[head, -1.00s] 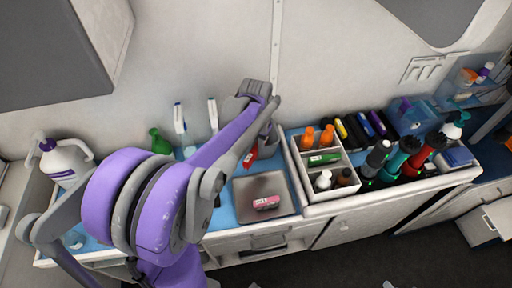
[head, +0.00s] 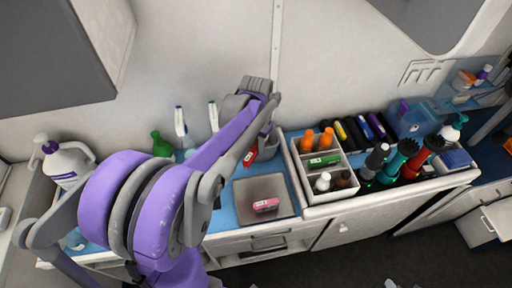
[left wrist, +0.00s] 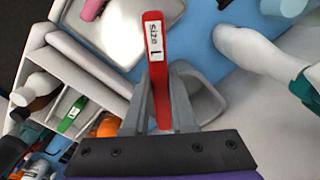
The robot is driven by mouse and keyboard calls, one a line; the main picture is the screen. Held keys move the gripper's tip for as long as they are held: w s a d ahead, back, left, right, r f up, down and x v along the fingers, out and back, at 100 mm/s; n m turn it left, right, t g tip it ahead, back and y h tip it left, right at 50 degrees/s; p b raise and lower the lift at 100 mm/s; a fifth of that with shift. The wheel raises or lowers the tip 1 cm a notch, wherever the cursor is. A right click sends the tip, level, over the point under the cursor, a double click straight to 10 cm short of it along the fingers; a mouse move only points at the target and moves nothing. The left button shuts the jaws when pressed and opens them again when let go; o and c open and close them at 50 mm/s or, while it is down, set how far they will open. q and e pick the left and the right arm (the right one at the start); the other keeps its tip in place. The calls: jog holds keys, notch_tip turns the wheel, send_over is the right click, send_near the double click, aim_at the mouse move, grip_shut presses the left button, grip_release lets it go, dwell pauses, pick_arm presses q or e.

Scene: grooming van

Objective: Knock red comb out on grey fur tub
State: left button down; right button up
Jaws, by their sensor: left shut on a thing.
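My left gripper (left wrist: 160,112) is shut on the red comb (left wrist: 155,45), which carries a white label reading "size L". In the head view the red comb (head: 250,157) shows below my left forearm, above the blue counter top. A light grey, round-cornered tub (left wrist: 208,104), which looks like the grey fur tub, lies behind the comb and fingers in the left wrist view. The gripper hides part of it, and I cannot tell whether the comb touches it. In the head view my arm mostly covers that spot. My right gripper is not in view.
A metal tray (head: 243,208) with a pink item (head: 265,204) lies in front of the comb. A white divided caddy (head: 301,176) with bottles and a green comb (head: 324,161) stands to the right. Spray bottles (head: 180,122) and a green bottle (head: 161,146) stand left.

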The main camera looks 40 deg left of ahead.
aim_at(256, 145)
pick_arm(q)
jog(key=shift+r+p, duration=0.8)
jog(key=shift+r, duration=1.15)
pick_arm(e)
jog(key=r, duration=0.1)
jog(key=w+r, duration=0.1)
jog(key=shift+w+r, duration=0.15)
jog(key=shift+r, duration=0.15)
